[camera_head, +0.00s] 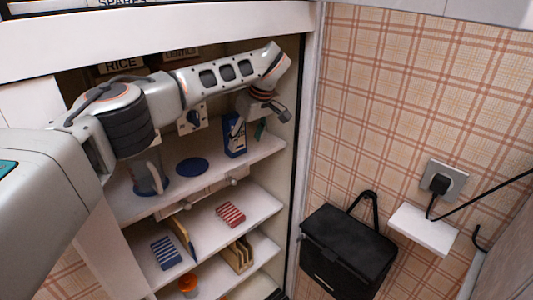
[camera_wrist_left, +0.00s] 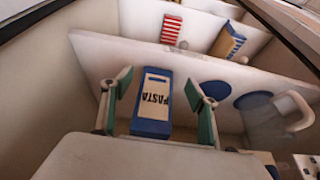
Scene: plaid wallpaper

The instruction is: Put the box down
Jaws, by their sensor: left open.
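The box is a blue pasta box (camera_head: 234,148) with a pale label, standing upright near the right end of the upper open shelf in the head view. In the left wrist view the pasta box (camera_wrist_left: 153,104) shows between two green-padded fingers. My left gripper (camera_head: 251,127) reaches in from the left and is open at the box. In the left wrist view its fingers (camera_wrist_left: 160,100) stand apart on either side of the box, with gaps visible. Whether the far side of a finger touches it is hidden. My right gripper is not in view.
A blue disc (camera_head: 193,166) lies on the same shelf, left of the box. A clear jug (camera_head: 150,178) stands farther left on a blue disc. Lower shelves (camera_head: 262,205) hold a red striped item (camera_head: 231,214) and a blue striped one (camera_head: 165,252). A black bag (camera_head: 346,250) hangs at right.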

